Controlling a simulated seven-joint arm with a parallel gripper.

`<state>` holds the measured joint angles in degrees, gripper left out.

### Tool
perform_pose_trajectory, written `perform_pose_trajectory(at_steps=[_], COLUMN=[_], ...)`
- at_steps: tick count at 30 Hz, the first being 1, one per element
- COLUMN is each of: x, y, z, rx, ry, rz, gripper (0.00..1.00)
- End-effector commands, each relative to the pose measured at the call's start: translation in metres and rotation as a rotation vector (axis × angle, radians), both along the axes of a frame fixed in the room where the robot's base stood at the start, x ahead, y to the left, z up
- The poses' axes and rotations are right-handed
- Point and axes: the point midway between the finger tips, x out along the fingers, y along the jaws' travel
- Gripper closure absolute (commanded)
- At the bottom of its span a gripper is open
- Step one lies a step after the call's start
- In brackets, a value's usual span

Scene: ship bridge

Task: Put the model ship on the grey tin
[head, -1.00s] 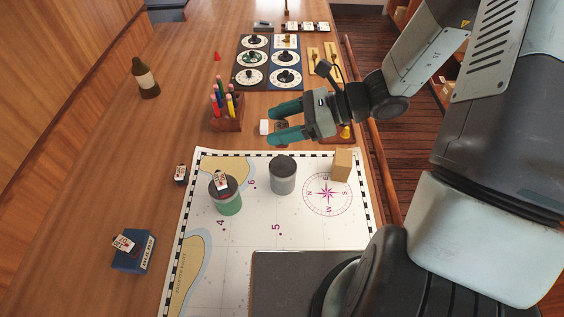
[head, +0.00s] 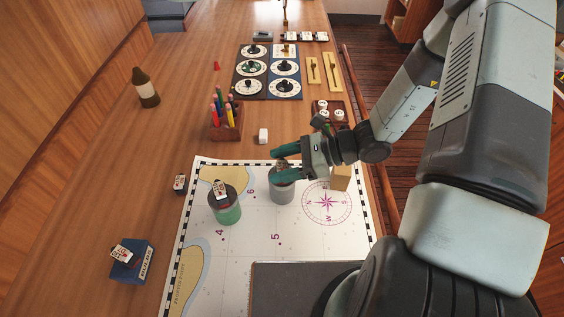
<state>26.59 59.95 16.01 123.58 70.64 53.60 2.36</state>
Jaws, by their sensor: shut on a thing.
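The grey tin (head: 281,192) stands upright on the chart. My gripper (head: 276,165), with green fingers, is over the top of this tin, reaching in from the right. It is shut on a small grey-brown thing (head: 281,164), which I take to be the model ship; it is mostly hidden between the fingers and its shape is unclear. The lower finger overlaps the tin's upper part in the picture. I cannot tell whether the held thing touches the tin's top.
A green tin (head: 228,210) with a white tag on top stands left of the grey tin. A wooden block (head: 340,178) is close on the right, beside my gripper. A white cube (head: 263,136) and a pencil holder (head: 226,125) stand behind. The chart's front middle (head: 260,245) is clear.

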Motion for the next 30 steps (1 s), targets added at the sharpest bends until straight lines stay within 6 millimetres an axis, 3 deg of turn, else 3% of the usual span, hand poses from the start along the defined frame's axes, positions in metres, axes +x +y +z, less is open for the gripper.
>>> perform_pose_trajectory(at_steps=[3,4,9,20,30], x=[0.0,0.0,0.0,0.0,0.001], y=[0.0,0.0,0.0,-0.002,-0.064], z=[-0.003,-0.003,-0.003,0.002,0.027], rx=[0.001,0.0,0.0,-0.001,-0.002], ry=[0.001,0.0,0.0,-0.002,-0.003], rz=[0.0,0.0,0.0,-0.001,-0.005], gripper=[0.64,0.34,0.09,0.09,0.09])
